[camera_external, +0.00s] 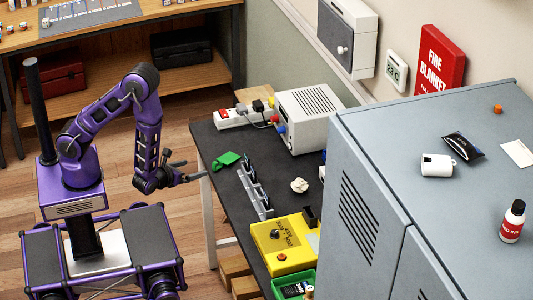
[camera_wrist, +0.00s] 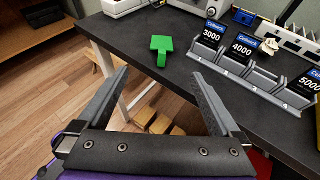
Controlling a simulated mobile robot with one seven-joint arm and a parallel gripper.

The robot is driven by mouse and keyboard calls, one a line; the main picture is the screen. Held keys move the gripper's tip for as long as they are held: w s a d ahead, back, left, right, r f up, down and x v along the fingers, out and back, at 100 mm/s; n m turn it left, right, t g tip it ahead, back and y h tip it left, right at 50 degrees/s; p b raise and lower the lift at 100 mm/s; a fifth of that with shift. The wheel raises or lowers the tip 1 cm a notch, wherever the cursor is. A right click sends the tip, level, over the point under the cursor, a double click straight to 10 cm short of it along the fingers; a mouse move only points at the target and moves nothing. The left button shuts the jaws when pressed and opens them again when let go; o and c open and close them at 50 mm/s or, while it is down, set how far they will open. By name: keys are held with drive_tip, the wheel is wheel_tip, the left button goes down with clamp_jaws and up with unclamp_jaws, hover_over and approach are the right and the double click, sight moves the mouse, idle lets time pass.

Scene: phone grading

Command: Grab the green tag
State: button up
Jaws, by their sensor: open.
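A green tag (camera_external: 227,159) lies on the dark worktable near its left edge, at the back of the grey card rack. It also shows in the wrist view (camera_wrist: 161,48), flat on the table top, with a broad part and a narrower end toward me. My gripper (camera_external: 196,172) is off the table's left edge, short of the tag. In the wrist view my gripper (camera_wrist: 160,90) has its two fingers wide apart with nothing between them. The tag appears beyond the fingertips, roughly centred between them, and nothing touches it.
The dark worktable (camera_external: 221,180) carries a grey rack (camera_external: 254,190) with cards labelled 3000, 4000 and 5000, a yellow device (camera_external: 284,243), a white power supply (camera_external: 306,118) and a power strip (camera_external: 243,114). A grey cabinet (camera_external: 400,150) stands at the right.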

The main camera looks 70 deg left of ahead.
drive_tip(key=b, duration=0.4)
approach(226, 159)
drive_tip(key=shift+w+a+f, duration=0.4)
drive_tip(key=shift+w+a, duration=0.05)
drive_tip(key=shift+a, duration=0.05)
drive_tip(key=shift+x, duration=3.05)
drive_tip(key=shift+w+d+r, duration=0.1)
drive_tip(key=shift+w+d, duration=0.05)
drive_tip(key=shift+d, duration=0.05)
drive_tip(key=shift+c, duration=0.2)
drive_tip(key=c, duration=1.3)
